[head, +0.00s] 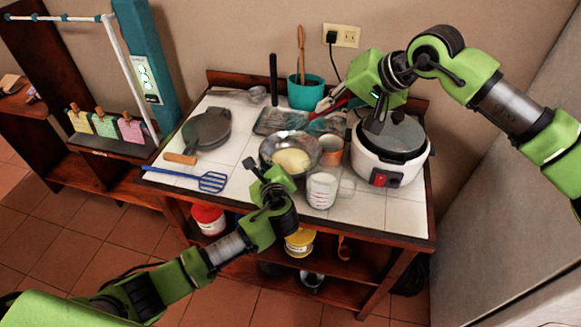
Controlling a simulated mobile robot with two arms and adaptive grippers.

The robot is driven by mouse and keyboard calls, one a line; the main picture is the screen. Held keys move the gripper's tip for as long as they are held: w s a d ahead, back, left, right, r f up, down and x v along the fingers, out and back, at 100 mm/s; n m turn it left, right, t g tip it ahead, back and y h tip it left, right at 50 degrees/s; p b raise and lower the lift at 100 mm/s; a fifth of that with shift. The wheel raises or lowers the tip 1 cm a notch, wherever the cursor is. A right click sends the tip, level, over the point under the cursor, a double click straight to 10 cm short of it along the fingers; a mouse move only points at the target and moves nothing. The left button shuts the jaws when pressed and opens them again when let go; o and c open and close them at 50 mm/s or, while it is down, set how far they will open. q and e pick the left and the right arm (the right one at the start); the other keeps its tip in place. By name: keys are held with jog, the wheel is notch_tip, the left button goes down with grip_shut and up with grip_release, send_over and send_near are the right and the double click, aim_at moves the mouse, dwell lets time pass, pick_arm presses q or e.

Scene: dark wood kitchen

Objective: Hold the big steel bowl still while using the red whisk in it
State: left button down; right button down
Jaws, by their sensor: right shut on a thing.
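The big steel bowl (268,148) stands on the white-tiled counter with pale yellow mixture (291,161) in it. My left gripper (264,172) is at the bowl's near-left rim. Its fingers overlap the rim in the picture, so I cannot tell whether they touch or grip it. My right gripper (332,103) is behind and to the right of the bowl, above the counter. It is shut on the red whisk (333,110), of which a red part shows at the fingers. I cannot make out the whisk's wire end clearly.
A copper-coloured pot (331,150), a measuring cup (321,190) and a white cooker (371,167) crowd the bowl's right. A grey pan (207,128) and blue spatula (212,182) lie left. A teal crock (306,93) stands behind. Clear tiles show at the counter's front right.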

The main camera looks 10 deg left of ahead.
jog(key=shift+r, duration=0.25)
dwell(0.3)
jog(key=shift+r, duration=1.9)
pick_arm(q)
jog(key=c, duration=2.2)
grip_release()
jog(key=v, duration=1.2)
jog(key=shift+f, duration=0.1)
